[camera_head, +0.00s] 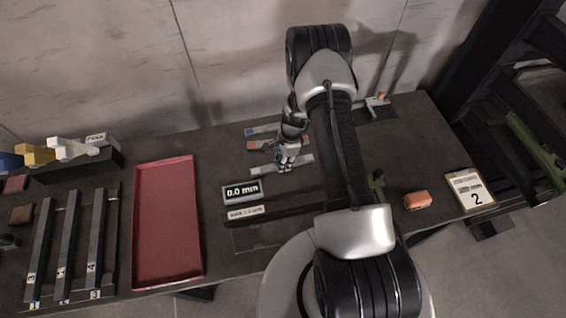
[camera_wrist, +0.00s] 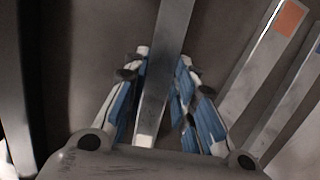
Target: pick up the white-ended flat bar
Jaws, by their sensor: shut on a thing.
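The white-ended flat bar (camera_head: 262,171) is a grey metal strip on the dark table, the nearest of three flat bars in the head view. My gripper (camera_head: 284,167) is over its middle, fingers pointing down. In the wrist view the bar (camera_wrist: 169,60) runs between the two blue-and-white fingers of my gripper (camera_wrist: 164,66), with its white end close to the palm. The fingers are shut on the bar's sides. I cannot tell whether the bar is clear of the table.
An orange-ended bar (camera_head: 257,146) and a blue-ended bar (camera_head: 262,131) lie just behind. A display reading 0.0 mm (camera_head: 242,191) and a red tray (camera_head: 168,222) are to the left. An orange block (camera_head: 417,200) and a clipboard marked 2 (camera_head: 468,189) are to the right.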

